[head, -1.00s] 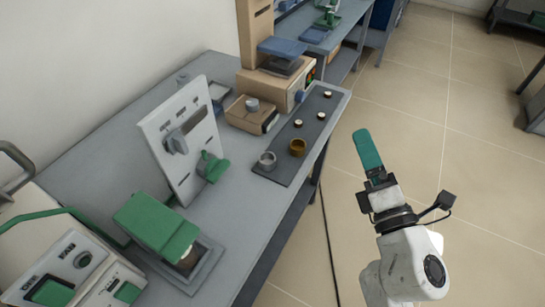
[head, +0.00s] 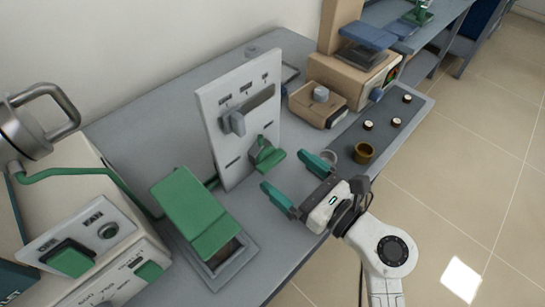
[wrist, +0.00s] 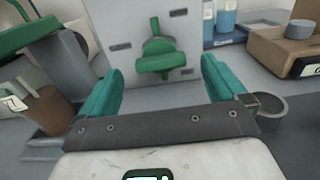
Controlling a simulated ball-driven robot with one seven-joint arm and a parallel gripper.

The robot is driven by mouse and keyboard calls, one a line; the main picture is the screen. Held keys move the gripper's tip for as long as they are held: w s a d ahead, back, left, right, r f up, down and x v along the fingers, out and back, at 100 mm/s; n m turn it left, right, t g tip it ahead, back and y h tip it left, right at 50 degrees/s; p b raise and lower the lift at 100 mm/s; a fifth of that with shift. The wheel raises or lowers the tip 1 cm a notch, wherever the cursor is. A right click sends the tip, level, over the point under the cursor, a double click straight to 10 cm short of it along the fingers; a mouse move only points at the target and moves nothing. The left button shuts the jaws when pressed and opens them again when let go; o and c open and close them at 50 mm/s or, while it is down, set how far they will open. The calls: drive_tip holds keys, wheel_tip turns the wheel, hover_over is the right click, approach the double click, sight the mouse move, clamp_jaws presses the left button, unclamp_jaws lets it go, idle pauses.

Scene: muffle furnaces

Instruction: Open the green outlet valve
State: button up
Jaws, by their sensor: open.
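The green outlet valve (head: 267,155) is a small green handle low on the front of an upright pale panel (head: 236,118). It also shows in the wrist view (wrist: 155,52), ahead of my gripper and between its fingers, with a crosswise lever and an upright part behind it. My gripper (head: 293,180) is open and empty, with two teal fingers pointing at the panel. The fingers also show in the wrist view (wrist: 162,85). They appear apart from the valve. A grey knob (head: 233,122) sits higher on the same panel.
A green-lidded device (head: 200,212) stands left of my gripper. A grey cup (head: 330,156) and a brown cup (head: 364,153) stand close to the right finger on a dark mat (head: 345,140). A beige device (head: 318,104) stands behind. A furnace box (head: 70,215) is at the left.

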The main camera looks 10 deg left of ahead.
sight(275, 162)
drive_tip(key=shift+x, duration=2.65)
drive_tip(key=shift+c, duration=0.3)
drive_tip(key=c, duration=0.9)
